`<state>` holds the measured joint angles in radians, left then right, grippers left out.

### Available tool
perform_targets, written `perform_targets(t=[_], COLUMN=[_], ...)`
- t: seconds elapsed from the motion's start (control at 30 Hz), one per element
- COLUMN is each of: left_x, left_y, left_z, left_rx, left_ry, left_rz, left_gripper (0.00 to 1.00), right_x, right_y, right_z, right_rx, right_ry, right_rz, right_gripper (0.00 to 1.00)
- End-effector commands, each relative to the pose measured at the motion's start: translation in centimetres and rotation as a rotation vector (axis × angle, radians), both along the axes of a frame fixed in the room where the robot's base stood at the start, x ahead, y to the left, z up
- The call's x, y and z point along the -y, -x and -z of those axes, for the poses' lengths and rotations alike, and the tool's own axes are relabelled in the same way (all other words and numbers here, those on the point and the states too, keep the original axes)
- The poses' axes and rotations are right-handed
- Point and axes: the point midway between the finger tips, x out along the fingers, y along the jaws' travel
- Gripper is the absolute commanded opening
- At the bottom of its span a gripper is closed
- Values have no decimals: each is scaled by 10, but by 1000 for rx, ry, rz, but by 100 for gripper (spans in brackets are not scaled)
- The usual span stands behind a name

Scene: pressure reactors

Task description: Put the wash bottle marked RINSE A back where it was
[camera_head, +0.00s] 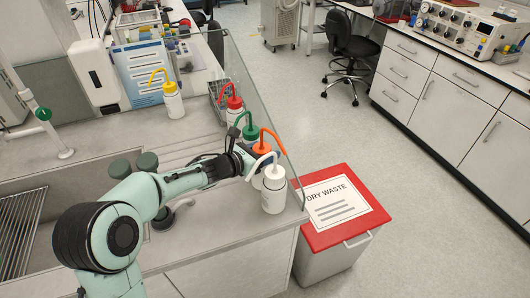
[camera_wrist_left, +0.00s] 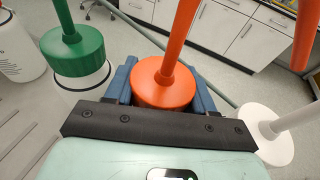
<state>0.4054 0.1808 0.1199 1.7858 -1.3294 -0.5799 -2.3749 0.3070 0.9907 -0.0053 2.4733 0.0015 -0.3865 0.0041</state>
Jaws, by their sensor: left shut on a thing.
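My left gripper (camera_head: 243,160) reaches over the counter's right end and is shut on a wash bottle with an orange cap and spout (camera_head: 262,148). In the left wrist view the orange cap (camera_wrist_left: 163,88) sits between the two blue fingers; the bottle's body is mostly hidden. A white-capped wash bottle (camera_head: 273,194) stands close in front, and a green-capped one (camera_head: 249,133) close behind. A red-capped bottle (camera_head: 235,103) and a yellow-capped bottle (camera_head: 173,101) stand farther back. I cannot read RINSE A on any bottle. My right gripper is out of view.
A clear screen (camera_head: 258,95) runs along the counter's right edge, beside the bottles. The sink (camera_head: 85,195) lies at the left. A red-lidded DRY WASTE bin (camera_head: 345,232) stands on the floor at the right. Bare counter (camera_head: 195,117) shows between the yellow and red bottles.

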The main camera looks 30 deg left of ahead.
Motion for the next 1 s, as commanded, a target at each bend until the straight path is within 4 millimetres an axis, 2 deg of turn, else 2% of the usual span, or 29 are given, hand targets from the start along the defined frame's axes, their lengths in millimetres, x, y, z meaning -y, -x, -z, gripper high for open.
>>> perform_targets(t=[0.27,0.3,0.37,0.77,1.0], left_x=[0,0,0,0,-17], left_y=[0,0,0,0,43], left_z=[2,2,2,-3,-13], left_rx=[3,0,0,0,1], left_ry=[-1,-1,-1,0,-4], left_rz=[1,0,0,0,-3], left_gripper=[38,64,81,81,81], right_x=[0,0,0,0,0], right_y=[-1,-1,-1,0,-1], right_z=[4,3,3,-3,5], right_rx=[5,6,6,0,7], right_ry=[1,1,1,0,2], right_rz=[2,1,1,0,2], right_gripper=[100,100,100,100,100])
